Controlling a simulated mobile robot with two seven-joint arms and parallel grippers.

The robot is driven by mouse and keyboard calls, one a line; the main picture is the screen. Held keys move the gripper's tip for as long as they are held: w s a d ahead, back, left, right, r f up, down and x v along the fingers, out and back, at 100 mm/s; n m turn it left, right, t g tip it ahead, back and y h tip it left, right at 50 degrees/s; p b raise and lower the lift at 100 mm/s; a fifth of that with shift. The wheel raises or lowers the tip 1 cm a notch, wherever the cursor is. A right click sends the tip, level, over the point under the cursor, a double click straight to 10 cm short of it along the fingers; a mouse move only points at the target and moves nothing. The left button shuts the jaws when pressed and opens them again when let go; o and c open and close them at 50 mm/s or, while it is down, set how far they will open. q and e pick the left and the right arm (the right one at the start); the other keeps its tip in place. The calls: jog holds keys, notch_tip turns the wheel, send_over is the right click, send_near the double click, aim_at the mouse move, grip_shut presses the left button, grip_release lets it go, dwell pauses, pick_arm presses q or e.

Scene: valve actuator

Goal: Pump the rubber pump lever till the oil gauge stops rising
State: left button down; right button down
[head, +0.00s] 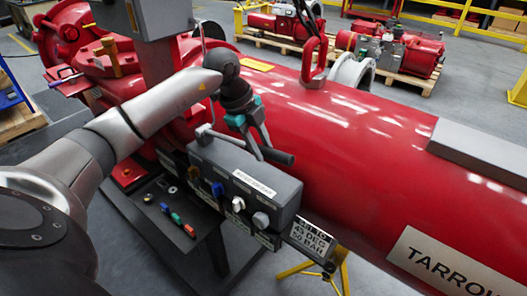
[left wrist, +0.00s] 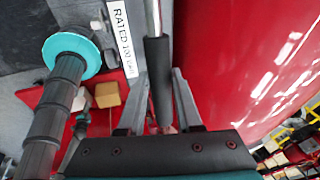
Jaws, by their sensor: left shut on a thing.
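The pump lever is a thin metal rod with a black rubber grip (head: 279,157); in the left wrist view the grip (left wrist: 157,75) runs lengthwise between the two grey fingers. My left gripper (head: 258,145) reaches down from above the grey box and is shut on this grip; its fingers also show in the left wrist view (left wrist: 158,95). In the head view the black end of the grip sticks out to the right of the fingers. I cannot make out an oil gauge face in either view. My right gripper is not in view.
The grey box (head: 217,165) carries a white label and several knobs on its front. The large red cylinder (head: 360,150) lies close behind and to the right. A dark bench (head: 150,233) with small coloured parts stands below left. Red machines on pallets (head: 405,55) stand farther back.

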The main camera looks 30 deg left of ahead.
pick_arm(q)
jog(key=r+p, duration=0.1)
jog(key=a+r+h, duration=0.1)
jog(key=r, duration=0.1)
jog(key=r+h+p, duration=0.1)
jog(key=shift+w+a+r+p, duration=0.1)
jog(key=shift+a+r+p, duration=0.2)
jog(key=shift+a+r, duration=0.1)
jog(key=shift+a+r+h+p, duration=0.3)
jog(key=shift+r+h+p, duration=0.1)
jog(key=shift+r, duration=0.1)
jog(key=c, duration=1)
grip_release()
jog(key=o, duration=0.4)
jog(key=shift+f, duration=0.15)
jog(key=shift+v, duration=7.65)
